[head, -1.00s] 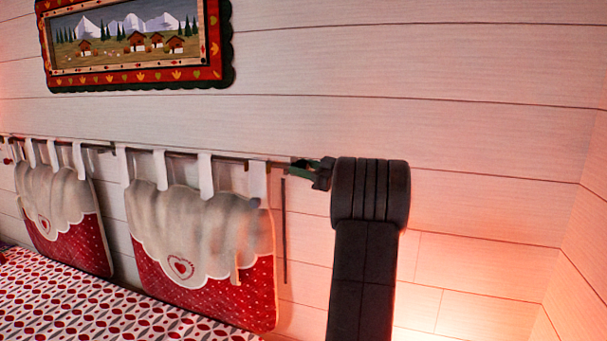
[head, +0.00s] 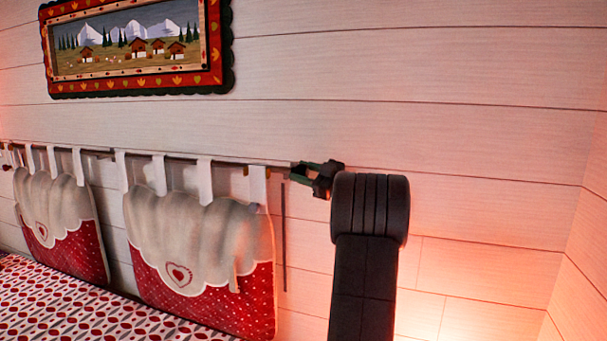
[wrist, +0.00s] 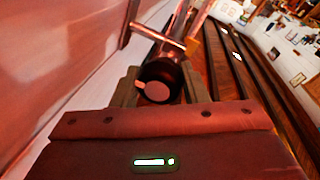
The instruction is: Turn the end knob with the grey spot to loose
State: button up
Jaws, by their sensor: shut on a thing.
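The end knob (wrist: 155,72) is dark and round and sits at the near end of the rod in the wrist view. A paler round spot (wrist: 156,91) shows on its face; the reddish light makes its grey hard to judge. My gripper (wrist: 160,88) is shut on the knob, with one finger on each side of it. In the head view my gripper (head: 305,173) is at the right end of the curtain rod (head: 228,160), and it hides the knob there.
Red and cream headboard cushions (head: 200,240) hang from the rod by white tabs, left of my gripper. The plank wall (head: 450,130) is close behind. A framed picture (head: 135,50) hangs above. Wall to the right is bare.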

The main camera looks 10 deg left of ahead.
jog(key=o, duration=1)
jog(key=b+v, duration=0.2)
jog(key=v, duration=1.2)
jog(key=shift+a+r, duration=0.1)
jog(key=p+x, duration=0.2)
jog(key=x, duration=1.2)
